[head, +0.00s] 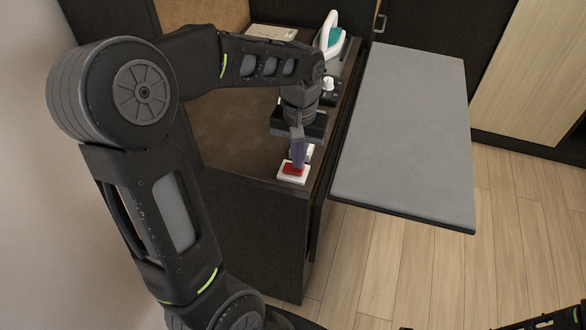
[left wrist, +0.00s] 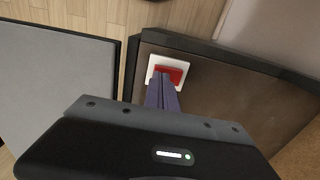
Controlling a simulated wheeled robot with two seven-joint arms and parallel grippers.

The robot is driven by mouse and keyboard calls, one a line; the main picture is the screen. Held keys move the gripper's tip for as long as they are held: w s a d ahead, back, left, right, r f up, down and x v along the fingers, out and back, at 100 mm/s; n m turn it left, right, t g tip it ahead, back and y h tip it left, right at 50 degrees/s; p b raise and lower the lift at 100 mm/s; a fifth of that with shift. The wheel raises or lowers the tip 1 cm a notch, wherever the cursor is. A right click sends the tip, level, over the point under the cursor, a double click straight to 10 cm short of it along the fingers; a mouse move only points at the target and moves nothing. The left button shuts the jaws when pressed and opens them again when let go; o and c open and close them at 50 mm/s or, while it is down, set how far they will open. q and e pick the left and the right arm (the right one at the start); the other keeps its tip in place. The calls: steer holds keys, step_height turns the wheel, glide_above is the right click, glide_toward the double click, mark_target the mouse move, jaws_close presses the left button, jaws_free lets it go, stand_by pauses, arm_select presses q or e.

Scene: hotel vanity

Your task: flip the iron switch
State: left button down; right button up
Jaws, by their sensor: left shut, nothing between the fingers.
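The switch (head: 292,171) is a red rocker in a white square frame, on the near right corner of the brown vanity top. In the left wrist view the red switch (left wrist: 172,73) shows just beyond the fingertips. My left gripper (head: 297,162) is shut and empty, its purple-grey fingers pointing down at the switch. In the left wrist view the closed fingers (left wrist: 162,90) overlap the near edge of the white frame; I cannot tell whether they touch the rocker. A white and teal iron (head: 331,42) stands upright at the back of the vanity.
A grey ironing board (head: 405,130) extends to the right of the vanity at about its height. A small dark item with a white knob (head: 328,86) stands near the iron. A pale flat item (head: 271,32) lies at the back. Wooden floor (head: 400,270) is clear in front.

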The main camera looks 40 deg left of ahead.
arm_select(q)
steer(key=shift+f+b, duration=0.35)
steer(key=shift+f, duration=0.2)
steer(key=shift+r, duration=0.1)
step_height(320, 180, up, 7)
steer(key=p, duration=0.5)
steer(key=shift+p, duration=0.35)
stand_by(0.5)
